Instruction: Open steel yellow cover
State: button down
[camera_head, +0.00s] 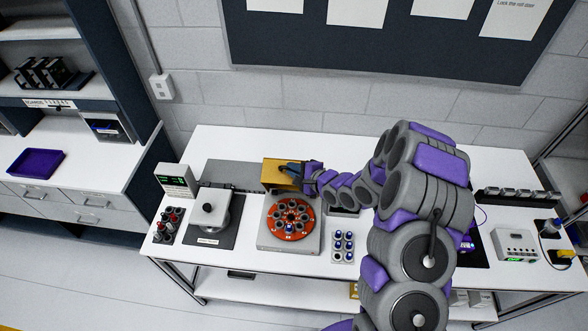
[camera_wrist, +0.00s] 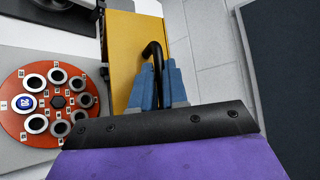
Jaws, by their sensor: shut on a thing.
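The yellow cover (camera_head: 275,173) stands at the back of the white bench, behind a round red carousel. In the wrist view the yellow cover (camera_wrist: 127,50) fills the upper middle and carries a black bent handle (camera_wrist: 154,52). My gripper (camera_head: 291,169) reaches it from the right. In the wrist view the blue fingertips of my gripper (camera_wrist: 156,88) are shut on the black handle, one on each side.
The red carousel (camera_head: 291,217) with several round sockets sits just in front. A grey device with a black knob (camera_head: 208,207) stands left of it. A rack of blue-topped parts (camera_head: 343,246) is to the right. A wall (camera_head: 300,108) rises behind the bench.

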jog(key=shift+s+f, duration=0.1)
jog(key=shift+f, duration=0.05)
jog(key=c, duration=1.2)
grip_release()
jog(key=shift+w, duration=0.2)
jog(key=shift+o, duration=0.2)
jog(key=shift+s, duration=0.1)
jog(key=shift+s+d+r, duration=0.2)
jog(key=shift+d, duration=0.2)
jog(key=b+v, duration=0.1)
jog(key=v, duration=1.5)
jog(key=shift+r+b, duration=0.2)
jog(key=shift+b, duration=0.15)
jog(key=shift+s, duration=0.1)
